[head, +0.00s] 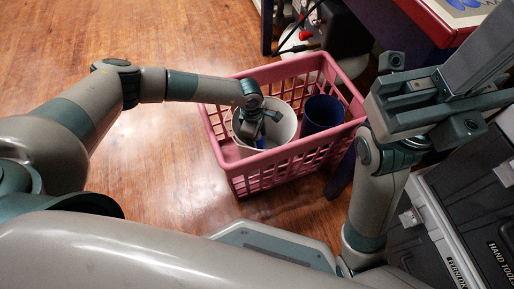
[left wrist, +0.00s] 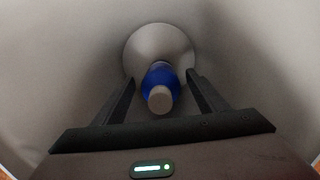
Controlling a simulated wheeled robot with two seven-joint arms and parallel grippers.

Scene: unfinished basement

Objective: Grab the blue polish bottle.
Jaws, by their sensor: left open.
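The blue polish bottle (left wrist: 160,76) stands in a white bucket (head: 285,127), its pale cap facing the left wrist camera. In the head view only a little of the blue bottle (head: 261,141) shows below my gripper. My left gripper (head: 258,122) reaches down into the bucket. In the left wrist view its two fingers (left wrist: 160,88) are apart, one on each side of the bottle, with visible gaps. My right gripper (head: 428,98) is at the right of the head view, away from the bucket; its jaw opening is unclear.
The bucket sits inside a pink basket (head: 258,180) on the wooden floor. A dark blue cylinder (head: 322,115) stands to its right in the basket. Black tool cases (head: 465,215) are at lower right, and a purple machine (head: 405,30) is behind. The floor at left is clear.

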